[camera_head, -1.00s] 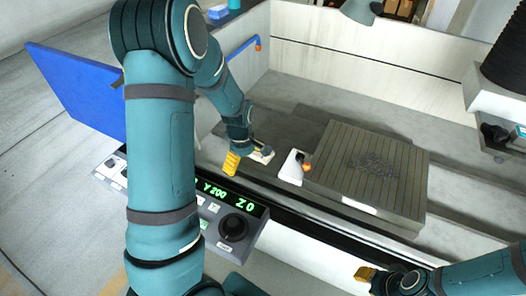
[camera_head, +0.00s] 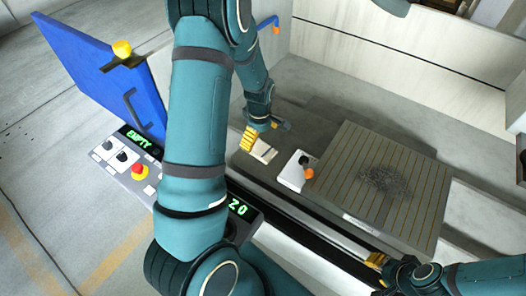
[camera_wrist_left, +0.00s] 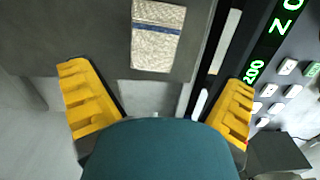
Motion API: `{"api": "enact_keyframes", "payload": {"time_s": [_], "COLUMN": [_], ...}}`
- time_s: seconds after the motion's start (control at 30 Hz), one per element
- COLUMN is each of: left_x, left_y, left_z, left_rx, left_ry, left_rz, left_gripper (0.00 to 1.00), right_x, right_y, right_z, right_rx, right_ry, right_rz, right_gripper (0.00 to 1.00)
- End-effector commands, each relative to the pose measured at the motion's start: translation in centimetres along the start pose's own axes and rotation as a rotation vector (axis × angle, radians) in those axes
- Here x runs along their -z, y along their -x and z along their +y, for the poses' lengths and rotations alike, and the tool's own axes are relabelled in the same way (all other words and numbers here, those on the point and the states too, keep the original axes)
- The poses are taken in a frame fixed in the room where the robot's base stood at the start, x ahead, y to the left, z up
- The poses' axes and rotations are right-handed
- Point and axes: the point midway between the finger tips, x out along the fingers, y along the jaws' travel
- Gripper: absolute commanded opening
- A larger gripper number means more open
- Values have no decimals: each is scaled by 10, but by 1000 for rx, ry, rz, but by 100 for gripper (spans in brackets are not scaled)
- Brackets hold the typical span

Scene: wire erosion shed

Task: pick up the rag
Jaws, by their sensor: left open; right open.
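The rag is a pale folded cloth (camera_wrist_left: 158,48) with a blue stripe, lying flat on a dark grey surface in the left wrist view. In the head view the pale rag (camera_head: 263,152) shows just below my left gripper (camera_head: 262,133). My left gripper is open, with its yellow fingers (camera_wrist_left: 158,100) wide apart. The rag lies beyond the fingertips, not between them. My right gripper (camera_head: 376,261) is at the lower right by the front edge of the machine, apart from the rag; only part of its fingers shows.
A ribbed grey block (camera_head: 345,165) with a dark tangle on top stands right of the rag. A small white block (camera_head: 296,172) with an orange knob is between them. A control panel (camera_head: 135,175) and a blue door (camera_head: 100,75) are at left.

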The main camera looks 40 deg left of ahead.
Motion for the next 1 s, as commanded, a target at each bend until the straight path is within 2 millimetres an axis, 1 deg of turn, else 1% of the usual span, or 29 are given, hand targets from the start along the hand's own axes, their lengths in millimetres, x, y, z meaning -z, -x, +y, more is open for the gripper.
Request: {"api": "enact_keyframes", "payload": {"time_s": [0.03, 0.1, 0.27, 0.5, 0.6, 0.7, 0.9, 0.93, 0.97, 1.0], "left_x": [0, 0, -1, -5, -4, -4, -5, -5, -5, -5], "left_y": [-8, -14, -22, -55, -65, -70, -70, -70, -70, -69], "left_z": [0, 0, 1, 6, 6, 6, 7, 7, 7, 7], "left_rx": [2, 2, 1, 2, 2, 0, -1, -1, -1, -1], "left_ry": [0, 0, -1, -1, 0, -1, -1, -1, -1, -1], "left_rz": [0, 0, 0, -1, 0, 0, 0, 0, 0, 0], "left_gripper": [100, 100, 100, 100, 100, 100, 100, 96, 86, 72], "right_x": [0, 0, 0, 0, 0, 0, 0, 0, 0, 0], "right_y": [-1, -2, -2, -4, -4, -4, -4, -4, -4, -4], "right_z": [0, 1, 1, 1, 1, 1, 1, 1, 1, 1], "right_rx": [0, -1, -1, -1, -1, -1, -1, -1, -1, -1], "right_ry": [0, 0, 0, 0, 0, 0, 0, 0, 0, 0], "right_rz": [0, 1, 1, 1, 1, 1, 1, 1, 1, 1], "right_gripper": [34, 34, 34, 34, 34, 34, 34, 34, 34, 34]}}
